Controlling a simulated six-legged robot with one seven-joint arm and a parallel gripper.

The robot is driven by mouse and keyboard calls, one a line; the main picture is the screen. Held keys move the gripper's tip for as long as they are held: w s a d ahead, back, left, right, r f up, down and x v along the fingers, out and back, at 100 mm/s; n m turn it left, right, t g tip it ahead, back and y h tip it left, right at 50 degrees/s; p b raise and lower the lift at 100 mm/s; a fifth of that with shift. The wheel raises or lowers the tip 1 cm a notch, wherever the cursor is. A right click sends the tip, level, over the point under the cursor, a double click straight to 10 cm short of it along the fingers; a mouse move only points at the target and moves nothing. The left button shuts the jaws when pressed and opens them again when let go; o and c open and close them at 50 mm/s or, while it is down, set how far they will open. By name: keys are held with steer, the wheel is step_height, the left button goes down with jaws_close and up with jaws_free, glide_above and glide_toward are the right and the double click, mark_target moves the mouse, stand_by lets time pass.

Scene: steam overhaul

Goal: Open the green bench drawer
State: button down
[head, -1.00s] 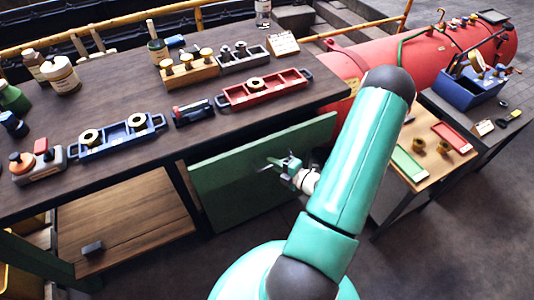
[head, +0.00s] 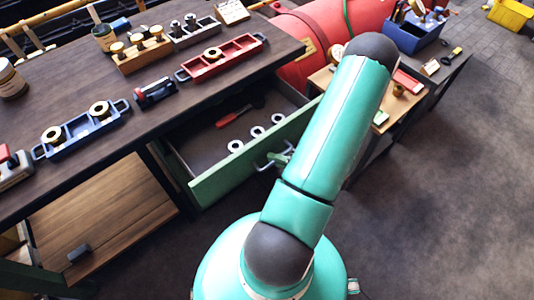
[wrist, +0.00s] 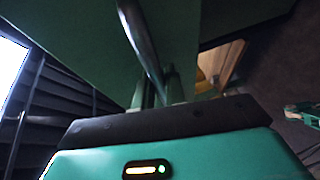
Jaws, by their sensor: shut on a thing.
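The green bench drawer (head: 214,180) is pulled part of the way out from under the dark bench top. Its inside shows several pale rings and a red-handled tool (head: 234,116). My gripper (head: 272,162) is at the drawer front, partly hidden by my arm. In the wrist view my gripper (wrist: 160,88) is shut on the drawer's metal handle (wrist: 143,42), with the green front (wrist: 80,45) just beyond it.
The bench top (head: 135,95) holds a blue tray (head: 82,130), a red tray (head: 222,58) and a wooden block with brass parts (head: 143,52). A side table with a blue toolbox (head: 414,34) stands at the right. The floor at the right (head: 440,200) is clear.

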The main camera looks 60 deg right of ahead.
steer(key=shift+s+a, duration=0.2)
steer(key=shift+s, duration=0.45)
steer(key=c, duration=1.5)
jaws_free()
steer(key=shift+o, duration=0.2)
steer(key=shift+s, duration=0.1)
steer(key=v, duration=1.3)
steer(key=shift+s+d, duration=0.15)
steer(key=shift+s, duration=0.2)
steer(key=shift+r, duration=0.1)
